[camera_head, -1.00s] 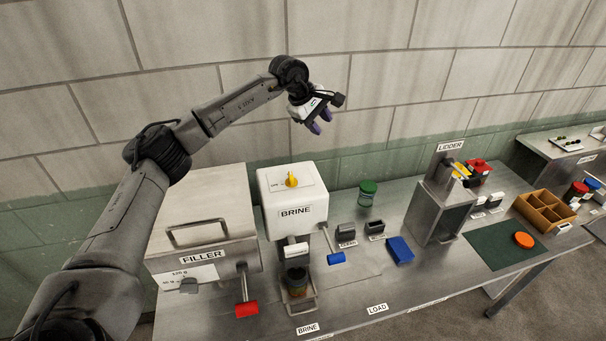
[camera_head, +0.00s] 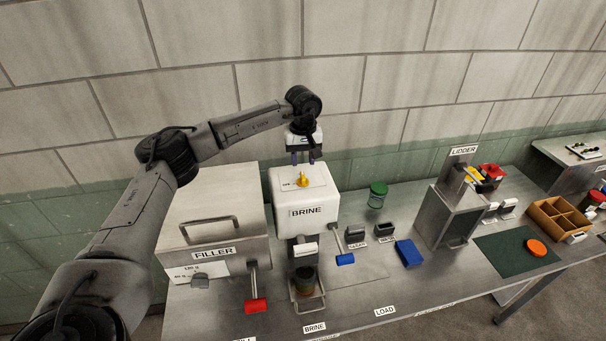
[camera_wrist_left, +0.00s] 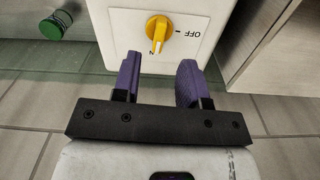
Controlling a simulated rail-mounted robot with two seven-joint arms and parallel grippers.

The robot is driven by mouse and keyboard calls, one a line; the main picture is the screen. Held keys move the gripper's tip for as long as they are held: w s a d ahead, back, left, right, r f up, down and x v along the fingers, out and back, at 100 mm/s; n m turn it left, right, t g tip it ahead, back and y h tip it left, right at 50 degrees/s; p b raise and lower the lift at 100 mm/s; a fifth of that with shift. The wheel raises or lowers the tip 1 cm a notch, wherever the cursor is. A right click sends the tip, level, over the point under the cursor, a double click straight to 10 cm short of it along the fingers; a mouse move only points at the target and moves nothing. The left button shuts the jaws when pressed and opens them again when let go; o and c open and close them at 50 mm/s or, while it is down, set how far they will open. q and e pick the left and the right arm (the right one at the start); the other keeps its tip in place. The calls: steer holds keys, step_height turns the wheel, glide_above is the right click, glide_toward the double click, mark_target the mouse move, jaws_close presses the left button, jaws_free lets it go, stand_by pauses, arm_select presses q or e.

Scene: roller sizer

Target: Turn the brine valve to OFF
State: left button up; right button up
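The brine valve is a yellow knob (camera_head: 302,180) on a white plate on top of the white BRINE box (camera_head: 306,211). In the left wrist view the knob (camera_wrist_left: 158,30) has its handle pointing toward my gripper, at a mark partly hidden by the fingers. The printed OFF label (camera_wrist_left: 195,34) is to the right of the knob. My left gripper (camera_head: 302,160) points down above the box, just behind the knob. Its purple fingers (camera_wrist_left: 160,82) are apart with nothing between them, short of the knob. My right gripper is not seen.
The FILLER box (camera_head: 212,215) with its red-handled lever (camera_head: 256,305) stands left of the BRINE box. A blue-handled lever (camera_head: 345,259) is at its right front. A jar with a green lid (camera_head: 378,190) stands to the right, and the LIDDER (camera_head: 443,212) farther right.

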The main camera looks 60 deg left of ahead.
mark_target(303, 176)
arm_select(q)
steer(key=shift+f+p, duration=0.5)
steer(key=shift+f, duration=2.9)
jaws_close()
